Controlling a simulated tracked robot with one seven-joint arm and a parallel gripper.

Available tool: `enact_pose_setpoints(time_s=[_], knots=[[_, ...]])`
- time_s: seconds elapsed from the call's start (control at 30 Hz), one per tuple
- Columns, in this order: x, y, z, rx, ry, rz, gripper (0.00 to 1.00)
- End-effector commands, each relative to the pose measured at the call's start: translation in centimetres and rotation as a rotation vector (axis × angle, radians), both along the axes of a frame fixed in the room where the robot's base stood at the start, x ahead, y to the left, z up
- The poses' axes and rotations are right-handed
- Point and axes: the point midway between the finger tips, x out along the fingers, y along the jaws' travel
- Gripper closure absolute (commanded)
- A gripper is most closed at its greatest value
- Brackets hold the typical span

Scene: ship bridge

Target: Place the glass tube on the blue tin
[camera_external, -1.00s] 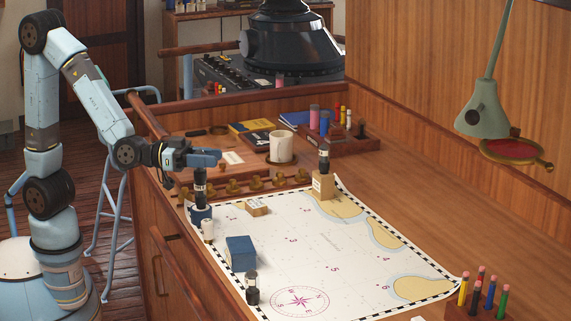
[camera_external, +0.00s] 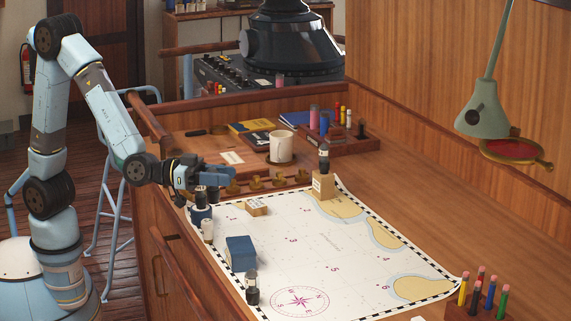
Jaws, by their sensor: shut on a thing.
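A blue box-shaped tin (camera_external: 241,254) stands upright on the chart, right of and in front of my gripper. My gripper (camera_external: 218,176) is above the chart's far left corner, shut on a small dark-ended tube (camera_external: 213,194) that shows just below its fingers. The tube is partly hidden, and its glass cannot be made out. It is apart from the blue tin. A dark-topped navy bottle (camera_external: 201,213) stands just left of and below the fingers. I cannot tell whether the tube touches it.
Another vial (camera_external: 324,160) stands on a wooden block (camera_external: 323,186). The chart's middle (camera_external: 330,260) is clear.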

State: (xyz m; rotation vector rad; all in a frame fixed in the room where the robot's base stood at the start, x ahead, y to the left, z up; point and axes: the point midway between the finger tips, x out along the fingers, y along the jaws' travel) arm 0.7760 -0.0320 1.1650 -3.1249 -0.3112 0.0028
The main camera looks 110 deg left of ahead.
Motion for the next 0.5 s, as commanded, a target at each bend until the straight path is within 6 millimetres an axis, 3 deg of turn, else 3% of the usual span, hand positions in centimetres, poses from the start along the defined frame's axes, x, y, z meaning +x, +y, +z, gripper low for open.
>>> enact_pose_setpoints(time_s=[0.13,0.5], knots=[[2.4,-0.1,-1.3,0.001,0.002,0.000,0.96],[5.9,-0.2,-5.5,0.001,0.000,0.000,0.96]])
